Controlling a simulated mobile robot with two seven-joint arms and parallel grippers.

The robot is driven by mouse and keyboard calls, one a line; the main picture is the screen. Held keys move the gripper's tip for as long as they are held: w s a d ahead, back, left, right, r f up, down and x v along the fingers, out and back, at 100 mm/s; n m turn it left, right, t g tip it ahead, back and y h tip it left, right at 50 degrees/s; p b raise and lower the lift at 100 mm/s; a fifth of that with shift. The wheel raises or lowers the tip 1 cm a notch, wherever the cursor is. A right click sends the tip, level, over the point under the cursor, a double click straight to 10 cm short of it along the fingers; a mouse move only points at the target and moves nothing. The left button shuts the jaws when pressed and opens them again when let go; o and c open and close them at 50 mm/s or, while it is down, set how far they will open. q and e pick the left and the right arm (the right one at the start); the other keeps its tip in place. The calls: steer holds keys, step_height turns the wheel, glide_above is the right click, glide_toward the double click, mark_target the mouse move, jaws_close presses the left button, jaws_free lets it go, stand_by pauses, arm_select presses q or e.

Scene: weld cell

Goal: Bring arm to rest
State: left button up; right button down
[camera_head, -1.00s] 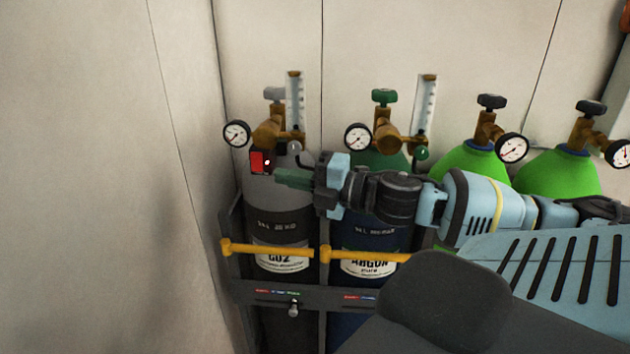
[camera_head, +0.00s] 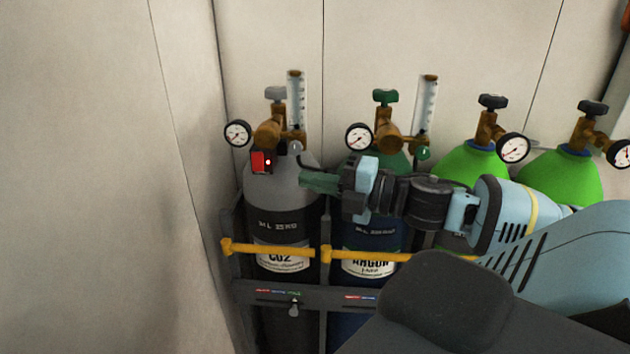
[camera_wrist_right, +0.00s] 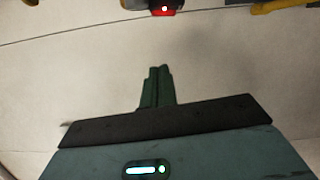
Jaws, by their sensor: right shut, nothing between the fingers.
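My right arm (camera_head: 430,203) reaches in from the right in the head view. Its gripper (camera_head: 306,180) has green fingers that are shut with nothing between them. The fingertips point left, in front of the right side of the grey CO2 cylinder (camera_head: 275,190); I cannot tell the exact gap. In the right wrist view the shut fingers (camera_wrist_right: 157,86) stand against the pale wall, clear of anything. The red switch box with a small lit lamp (camera_head: 262,162) is left of the fingertips; it also shows at the top of the wrist view (camera_wrist_right: 165,9). My left gripper is not in view.
The blue argon cylinder (camera_head: 372,240) stands partly behind my gripper. Two green-topped cylinders (camera_head: 468,160) stand right, partly hidden by my arm. Gauges, valves and flow tubes (camera_head: 427,105) stick up above them. A yellow bar (camera_head: 275,250) and grey rack (camera_head: 265,292) cross in front.

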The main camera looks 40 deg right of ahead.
stand_by(0.5)
steer(key=s+d+f+m+h, duration=0.4)
steer(key=d+f+m+h, duration=0.35)
steer(key=f, duration=0.65)
steer(key=s+f+m+g, duration=0.1)
steer(key=s+f+m, duration=0.25)
steer(key=f, duration=0.35)
steer(key=s+f+m+g, duration=0.2)
steer(key=s+f+m, duration=0.15)
steer(key=f, duration=0.45)
steer(key=s+a+f+m+g, duration=0.2)
steer(key=s+a+f+m, duration=0.25)
steer(key=a+f, duration=0.6)
steer(key=s+a+f+m+g, duration=0.1)
steer(key=a+f, duration=0.2)
steer(key=a, duration=0.4)
steer(key=s+a+f+m+y, duration=0.1)
steer(key=a+f+m, duration=0.1)
steer(key=a, duration=0.4)
steer(key=shift+s+a+f+g, duration=0.4)
steer(key=shift+f, duration=0.5)
